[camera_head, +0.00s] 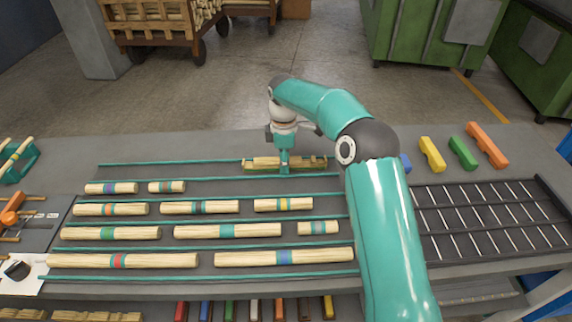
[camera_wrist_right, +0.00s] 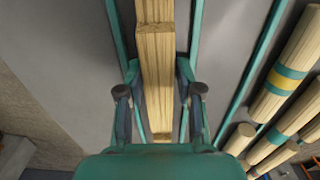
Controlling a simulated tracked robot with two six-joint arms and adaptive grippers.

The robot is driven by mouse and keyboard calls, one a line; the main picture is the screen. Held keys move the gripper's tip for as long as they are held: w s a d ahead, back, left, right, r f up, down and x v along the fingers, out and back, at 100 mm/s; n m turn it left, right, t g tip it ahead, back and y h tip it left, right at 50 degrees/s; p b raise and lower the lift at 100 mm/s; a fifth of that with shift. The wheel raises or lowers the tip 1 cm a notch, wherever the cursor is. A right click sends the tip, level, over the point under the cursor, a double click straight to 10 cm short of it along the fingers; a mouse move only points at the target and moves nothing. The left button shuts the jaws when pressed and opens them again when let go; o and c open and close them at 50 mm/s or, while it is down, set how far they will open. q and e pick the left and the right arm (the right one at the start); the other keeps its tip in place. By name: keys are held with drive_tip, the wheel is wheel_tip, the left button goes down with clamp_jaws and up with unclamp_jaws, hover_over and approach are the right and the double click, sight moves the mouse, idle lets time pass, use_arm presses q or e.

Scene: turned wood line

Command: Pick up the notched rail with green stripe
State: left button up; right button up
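A pale wooden notched rail (camera_head: 257,162) lies lengthwise in the back row of the grey rack in the head view. My right gripper (camera_head: 284,168) is down at it from above, near its middle. In the right wrist view the rail (camera_wrist_right: 155,60) runs between the two fingers (camera_wrist_right: 159,97), with a step across its top face. The fingers stand on both sides of it with narrow gaps, so the gripper looks open around it. I cannot make out a green stripe on the rail, and the gripper hides part of it. My left gripper is not in view.
Several round banded rods, such as a green-banded one (camera_head: 82,233), lie in rows in front, between teal dividers (camera_head: 130,181). A black slotted tray (camera_head: 480,250) is on the right. Yellow, green and orange blocks (camera_head: 486,145) stand behind it.

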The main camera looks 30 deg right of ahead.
drive_tip(key=c, duration=0.6)
clamp_jaws()
drive_tip(key=shift+r, duration=0.15)
